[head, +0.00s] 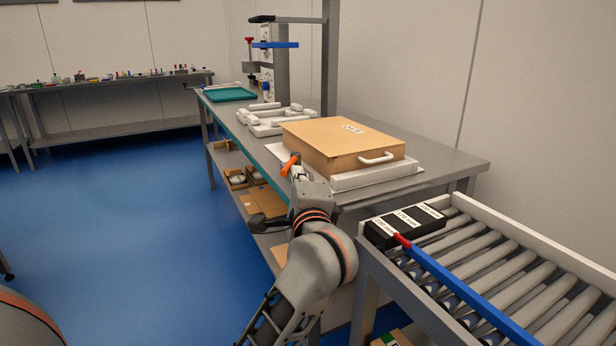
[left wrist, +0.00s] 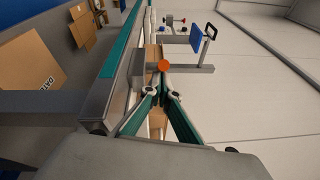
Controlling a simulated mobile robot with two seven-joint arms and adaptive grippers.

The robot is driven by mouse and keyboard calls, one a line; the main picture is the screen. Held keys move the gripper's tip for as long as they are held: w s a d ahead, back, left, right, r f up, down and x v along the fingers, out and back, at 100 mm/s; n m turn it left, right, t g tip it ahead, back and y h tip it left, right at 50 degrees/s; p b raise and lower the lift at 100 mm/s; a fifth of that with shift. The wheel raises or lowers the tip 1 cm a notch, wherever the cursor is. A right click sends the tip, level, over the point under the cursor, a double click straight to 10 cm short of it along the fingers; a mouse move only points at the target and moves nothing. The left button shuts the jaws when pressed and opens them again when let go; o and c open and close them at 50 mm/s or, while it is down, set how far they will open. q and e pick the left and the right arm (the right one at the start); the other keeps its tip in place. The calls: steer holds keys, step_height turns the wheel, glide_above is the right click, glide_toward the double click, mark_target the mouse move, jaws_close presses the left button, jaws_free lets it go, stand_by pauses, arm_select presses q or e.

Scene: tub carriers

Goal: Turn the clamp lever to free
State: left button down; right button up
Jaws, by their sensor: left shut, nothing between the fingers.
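The clamp lever shows as an orange handle (head: 290,163) at the front edge of the workbench, left of the large tan case. In the left wrist view its rounded orange end (left wrist: 164,66) faces the camera, in front of a grey bar. My left gripper (left wrist: 163,97) is shut and empty, its fingertips just short of the orange end; I cannot tell whether they touch it. In the head view the left wrist and gripper (head: 298,172) reach up to the lever from below and hide its lower part. My right gripper is not in view.
The tan case (head: 330,140) with a white handle sits on the bench (head: 450,166), beside white foam-like pieces (head: 268,128) and a teal tray (head: 230,94). A roller conveyor (head: 520,262) carries a black labelled box (head: 398,238) and blue bar (head: 465,288). Open blue floor lies left.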

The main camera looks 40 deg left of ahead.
arm_select(q)
steer(key=shift+s+a, duration=0.85)
steer(key=shift+a, duration=0.2)
steer(key=a, duration=0.2)
steer(key=s+a+b, duration=0.1)
steer(key=a, duration=0.2)
steer(key=shift+s+a+r, duration=0.15)
steer(key=shift+a, duration=0.15)
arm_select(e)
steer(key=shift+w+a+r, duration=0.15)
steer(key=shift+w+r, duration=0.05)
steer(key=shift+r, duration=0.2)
arm_select(q)
steer(key=shift+a, duration=0.1)
